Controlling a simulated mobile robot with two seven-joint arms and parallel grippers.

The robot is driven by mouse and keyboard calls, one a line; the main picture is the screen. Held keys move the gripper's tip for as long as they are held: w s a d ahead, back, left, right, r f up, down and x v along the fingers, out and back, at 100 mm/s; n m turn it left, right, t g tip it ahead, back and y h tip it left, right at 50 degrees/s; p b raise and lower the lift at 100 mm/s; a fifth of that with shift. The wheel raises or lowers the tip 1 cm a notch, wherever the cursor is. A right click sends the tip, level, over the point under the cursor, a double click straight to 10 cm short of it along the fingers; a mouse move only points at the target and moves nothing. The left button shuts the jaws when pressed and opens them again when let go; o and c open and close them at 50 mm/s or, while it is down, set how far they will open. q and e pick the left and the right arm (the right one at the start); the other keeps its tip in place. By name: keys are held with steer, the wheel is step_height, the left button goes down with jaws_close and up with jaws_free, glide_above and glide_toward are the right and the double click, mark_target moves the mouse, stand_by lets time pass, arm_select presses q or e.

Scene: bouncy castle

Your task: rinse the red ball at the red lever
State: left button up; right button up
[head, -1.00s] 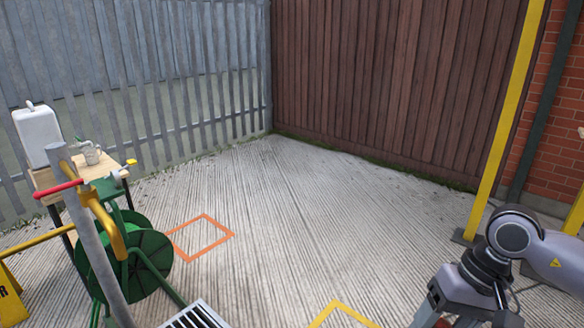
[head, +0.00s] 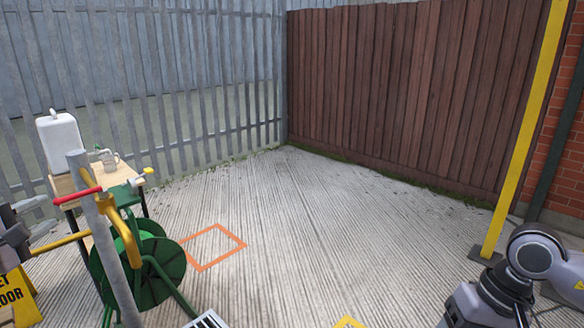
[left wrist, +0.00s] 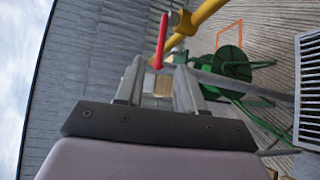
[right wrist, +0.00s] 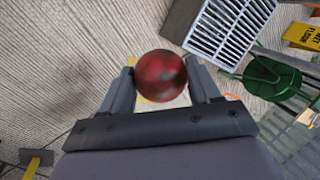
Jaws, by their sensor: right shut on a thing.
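The red lever (head: 78,195) sticks out to the left from a grey standpipe post (head: 103,240) with a yellow spout (head: 122,225). My left gripper (head: 46,214) is at the left edge of the head view, open and empty, just left of the lever and apart from it. In the left wrist view the lever (left wrist: 161,42) shows beyond the open fingers (left wrist: 157,80). The red ball (right wrist: 160,76) has dark smudges and sits between the fingers of my right gripper (right wrist: 160,72), which is shut on it. The head view does not show the ball.
A green hose reel (head: 160,265) stands beside the post. A table (head: 68,185) with a white canister (head: 62,143) is behind it. A drain grate (right wrist: 228,32) and a yellow floor sign (head: 14,298) are near. Open concrete lies inside and around the orange square (head: 215,228).

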mark_target(71, 199)
arm_select(q)
steer(key=w, duration=0.3)
steer(key=w+f, duration=0.1)
steer(key=w, duration=0.3)
steer(key=w+a+p, duration=0.1)
steer(key=w, duration=0.3)
steer(key=shift+w+f, duration=0.15)
steer(key=shift+f, duration=0.2)
jaws_close()
